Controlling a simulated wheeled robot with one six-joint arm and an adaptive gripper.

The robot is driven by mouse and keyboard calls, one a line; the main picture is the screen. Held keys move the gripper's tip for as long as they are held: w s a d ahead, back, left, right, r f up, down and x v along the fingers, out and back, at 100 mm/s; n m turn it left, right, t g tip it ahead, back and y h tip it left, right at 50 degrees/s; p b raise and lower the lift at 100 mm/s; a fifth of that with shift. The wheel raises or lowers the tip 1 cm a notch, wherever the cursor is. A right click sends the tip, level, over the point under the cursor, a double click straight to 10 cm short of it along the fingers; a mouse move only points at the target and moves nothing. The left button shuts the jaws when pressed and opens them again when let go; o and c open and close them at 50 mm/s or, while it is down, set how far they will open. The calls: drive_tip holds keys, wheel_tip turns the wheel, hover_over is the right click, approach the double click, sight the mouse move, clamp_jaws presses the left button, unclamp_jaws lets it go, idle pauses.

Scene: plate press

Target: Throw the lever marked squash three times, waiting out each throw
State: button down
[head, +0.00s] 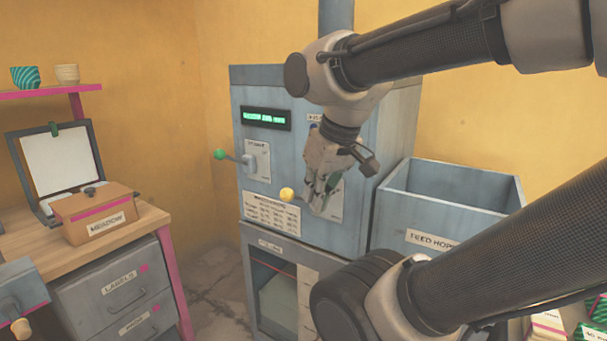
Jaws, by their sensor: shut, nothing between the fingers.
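A blue-grey press (265,90) stands against the wall. A lever with a yellow knob (287,194) sticks out from its front, knob toward the left. Its mounting plate (333,208) is partly covered by my gripper (317,200). My gripper is shut and empty, pointing down at the press front just right of the yellow knob; I cannot tell whether it touches the lever. A second lever with a green knob (219,154) sits further left on its own plate. The lever labels are too small or hidden to read. A lit green display (266,118) is above, its text unreadable.
A feed hopper bin (450,185) adjoins the press on the right. A window (275,300) is below. At left, a wooden bench (25,240) bears a brown box (95,212) and a framed panel (60,160). My arm fills the right side.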

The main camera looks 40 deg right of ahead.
drive_tip(key=w+d+r+n+g+y, duration=0.2)
drive_tip(key=w+r+g, duration=0.5)
drive_tip(key=w+r, duration=0.6)
drive_tip(key=w+d+n, duration=0.1)
drive_tip(key=w+n, duration=0.1)
drive_tip(key=w, duration=0.1)
drive_tip(key=shift+w+d+r+g+y, duration=0.2)
drive_tip(key=shift+g+y, duration=0.1)
drive_tip(key=shift+y, duration=0.1)
drive_tip(key=shift+s+f, duration=0.1)
drive_tip(key=x, duration=1.4)
drive_tip(key=shift+a+f, duration=0.1)
